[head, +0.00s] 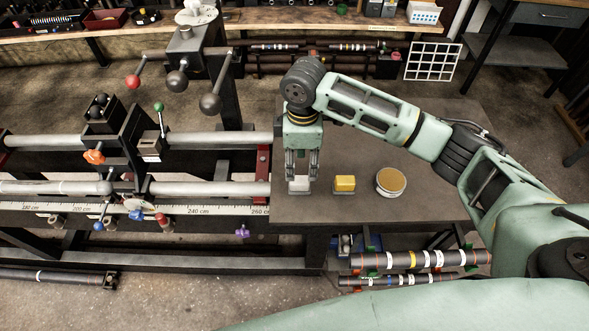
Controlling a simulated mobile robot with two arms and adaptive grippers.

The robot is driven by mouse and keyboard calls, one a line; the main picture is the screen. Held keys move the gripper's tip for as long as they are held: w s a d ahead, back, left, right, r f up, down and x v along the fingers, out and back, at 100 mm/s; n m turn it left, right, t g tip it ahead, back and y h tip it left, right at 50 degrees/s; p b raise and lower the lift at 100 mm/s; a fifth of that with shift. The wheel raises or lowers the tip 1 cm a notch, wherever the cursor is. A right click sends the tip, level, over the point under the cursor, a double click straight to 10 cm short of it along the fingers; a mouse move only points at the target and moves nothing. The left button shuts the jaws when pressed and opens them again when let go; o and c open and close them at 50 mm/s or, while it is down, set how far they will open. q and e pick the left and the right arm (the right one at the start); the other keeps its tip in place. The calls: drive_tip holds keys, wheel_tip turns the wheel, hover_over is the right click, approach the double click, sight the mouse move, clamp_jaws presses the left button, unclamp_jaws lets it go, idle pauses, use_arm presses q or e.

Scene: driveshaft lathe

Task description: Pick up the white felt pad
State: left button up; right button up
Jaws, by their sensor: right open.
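The white felt pad (299,187) lies on the dark table top (415,200), near the table's left side. My right gripper (301,175) points straight down just above the pad, with its fingers at the pad's upper edge. The right gripper is open; the fingers partly hide the pad's back. I cannot tell whether the fingertips touch it. My left gripper does not show.
A yellow block (344,184) and a round tin (390,182) with a tan top stand right of the pad. The lathe (120,190) with its rails and scale adjoins the table on the left. Banded shafts (420,260) lie below the front edge.

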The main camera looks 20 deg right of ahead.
sight(300, 180)
drive_tip(key=shift+f, duration=0.4)
drive_tip(key=f, duration=0.1)
drive_tip(key=s+f+p, duration=0.1)
drive_tip(key=f+p, duration=0.1)
drive_tip(key=shift+s+a+f, duration=0.2)
drive_tip(key=shift+a+f, duration=0.05)
wheel_tip(300, 180, down, 2)
drive_tip(key=shift+w+f+p, duration=0.15)
drive_tip(key=shift+f+p, duration=0.1)
drive_tip(key=shift+p, duration=0.05)
drive_tip(key=shift+f, duration=0.3)
drive_tip(key=shift+c, duration=1.4)
drive_tip(key=c, duration=0.6)
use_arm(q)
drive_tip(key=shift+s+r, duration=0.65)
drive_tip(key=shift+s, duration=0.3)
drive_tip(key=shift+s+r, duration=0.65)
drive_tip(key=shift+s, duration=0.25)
use_arm(e)
clamp_jaws()
